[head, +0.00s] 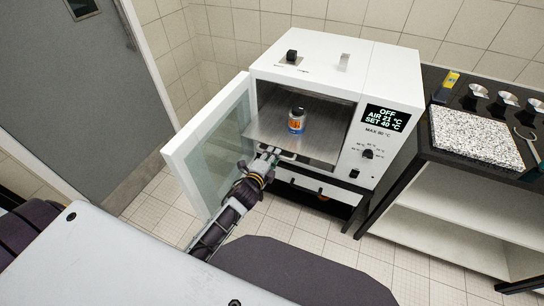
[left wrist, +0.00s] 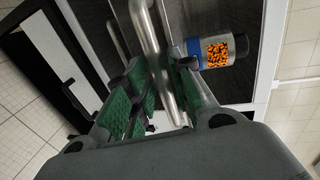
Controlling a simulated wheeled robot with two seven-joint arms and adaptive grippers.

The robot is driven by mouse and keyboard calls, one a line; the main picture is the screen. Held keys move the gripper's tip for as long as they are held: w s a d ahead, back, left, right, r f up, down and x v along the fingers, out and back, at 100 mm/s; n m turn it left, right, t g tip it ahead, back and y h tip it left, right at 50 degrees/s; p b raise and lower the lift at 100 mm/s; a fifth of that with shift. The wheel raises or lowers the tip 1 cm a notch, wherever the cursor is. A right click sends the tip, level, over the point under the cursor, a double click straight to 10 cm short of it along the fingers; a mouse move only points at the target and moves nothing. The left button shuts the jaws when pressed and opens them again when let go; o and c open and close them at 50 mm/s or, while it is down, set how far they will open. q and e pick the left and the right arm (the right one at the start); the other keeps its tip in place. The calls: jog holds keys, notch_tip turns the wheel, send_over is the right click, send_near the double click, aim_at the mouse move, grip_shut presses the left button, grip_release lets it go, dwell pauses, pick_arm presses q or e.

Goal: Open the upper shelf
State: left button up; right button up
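The white oven (head: 395,75) stands against the tiled wall with its glass door (head: 215,150) swung open to the left. Inside it, a grey metal upper shelf (head: 265,130) carries a small bottle (head: 296,121) with an orange label and dark cap, standing upright. My left gripper (head: 271,154) is at the shelf's front edge. In the left wrist view, its green-padded fingers (left wrist: 160,80) lie on both sides of the shelf's metal bar handle (left wrist: 152,40) and appear closed on it. The bottle (left wrist: 217,51) shows there beyond the right finger. My right gripper is not in view.
A black-topped bench (head: 436,155) with a speckled slab (head: 475,138) and several small metal items stands right of the oven. A lower drawer or shelf front (head: 318,186) is below my gripper. A grey room door (head: 70,100) is at the left.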

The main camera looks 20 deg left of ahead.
pick_arm(q)
jog(key=shift+o, duration=0.5)
jog(key=v, duration=1.2)
dwell(0.6)
jog(key=shift+f, duration=0.1)
dwell(0.4)
jog(key=s+a+f+n+g, duration=0.1)
jog(key=s+f+n+g, duration=0.2)
jog(key=f, duration=0.9)
jog(key=s+a+f+n+g, duration=0.15)
jog(key=s+f, duration=0.25)
jog(key=f, duration=0.8)
jog(key=s+f+n+g, duration=0.3)
jog(key=s+f, duration=0.1)
jog(key=f, duration=0.8)
jog(key=s+a+f+n+g, duration=0.3)
jog(key=s+f+n, duration=0.1)
jog(key=s+f, duration=0.6)
jog(key=s+a+f+n+g+y, duration=0.1)
jog(key=s+a+f+n+g, duration=0.2)
jog(key=s+f, duration=0.6)
jog(key=s+a+n, duration=0.1)
jog(key=s, duration=0.5)
jog(key=shift+s+a+f+g, duration=0.15)
jog(key=shift+s+f+g, duration=0.1)
jog(key=shift+f+g, duration=0.15)
